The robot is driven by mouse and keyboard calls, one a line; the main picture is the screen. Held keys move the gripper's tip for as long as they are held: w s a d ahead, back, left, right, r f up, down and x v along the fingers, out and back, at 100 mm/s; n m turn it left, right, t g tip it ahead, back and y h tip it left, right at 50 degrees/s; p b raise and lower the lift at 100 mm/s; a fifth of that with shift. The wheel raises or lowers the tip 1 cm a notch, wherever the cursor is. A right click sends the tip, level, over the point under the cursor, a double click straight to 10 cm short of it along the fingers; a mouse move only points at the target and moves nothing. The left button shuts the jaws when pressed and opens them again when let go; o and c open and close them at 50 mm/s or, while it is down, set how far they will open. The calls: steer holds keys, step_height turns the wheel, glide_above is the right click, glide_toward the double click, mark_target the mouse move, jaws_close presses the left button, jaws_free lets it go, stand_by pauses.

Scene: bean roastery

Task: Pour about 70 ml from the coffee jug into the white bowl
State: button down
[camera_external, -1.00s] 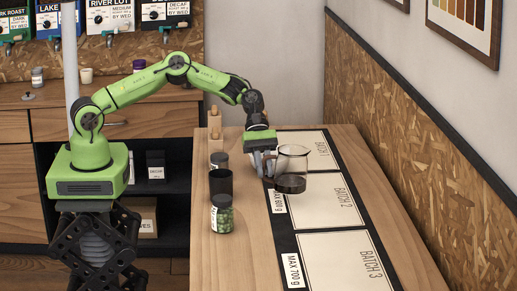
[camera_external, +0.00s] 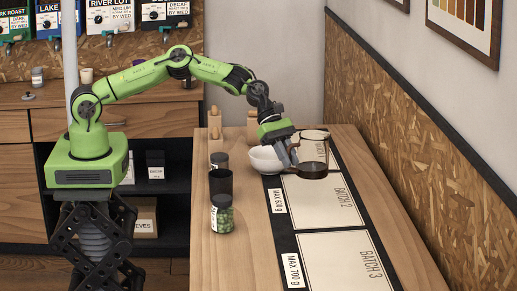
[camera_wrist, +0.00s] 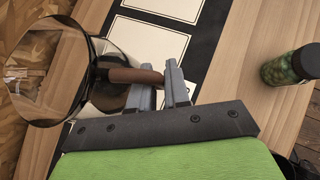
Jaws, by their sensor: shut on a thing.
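The coffee jug (camera_external: 314,152) is clear glass with dark coffee low inside and a brown handle. My gripper (camera_external: 291,151) is shut on the handle and holds the jug over the mat, close to upright. In the wrist view the jug (camera_wrist: 45,75) fills the left side, and its handle lies between the fingers of my gripper (camera_wrist: 160,88). The white bowl (camera_external: 264,160) stands just left of my gripper in the external view, partly hidden by it. The bowl is not clear in the wrist view, and its inside is mostly hidden.
A jar of green beans (camera_external: 222,214), a dark cup (camera_external: 221,184) and a dark-lidded jar (camera_external: 219,161) stand along the table's left side. Wooden-looking items are at the back. The batch mat (camera_external: 330,258) is bare toward the front. A chipboard wall borders the right.

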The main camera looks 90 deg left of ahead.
mark_target(307, 169)
steer(key=w+n+t+y+p, duration=0.1)
steer(key=w+n, duration=0.1)
steer(key=w+f+n+t+y+p, duration=0.1)
steer(key=n+p, duration=0.1)
steer(key=w+f+n+t+y+p, duration=0.1)
steer(key=w+n+y+p, duration=0.1)
steer(key=shift+w+f+n+t, duration=0.2)
steer(key=shift+w+n+t, duration=0.1)
steer(key=a+f+n+y+p, duration=0.2)
steer(key=n+p, duration=0.1)
steer(key=shift+w+a+f+t+y, duration=0.1)
steer(key=shift+f+t+y, duration=0.15)
steer(key=shift+t+y, duration=0.15)
steer(key=s+a+f+n+y+p, duration=0.2)
steer(key=a+n, duration=0.1)
steer(key=shift+a+f+p, duration=0.1)
steer(key=shift+f+p, duration=0.15)
steer(key=shift+p, duration=0.05)
steer(key=shift+s+a+f+n+y, duration=0.15)
steer(key=shift+s+a+n+y, duration=0.1)
steer(key=shift+n+y, duration=0.15)
steer(key=shift+f, duration=0.2)
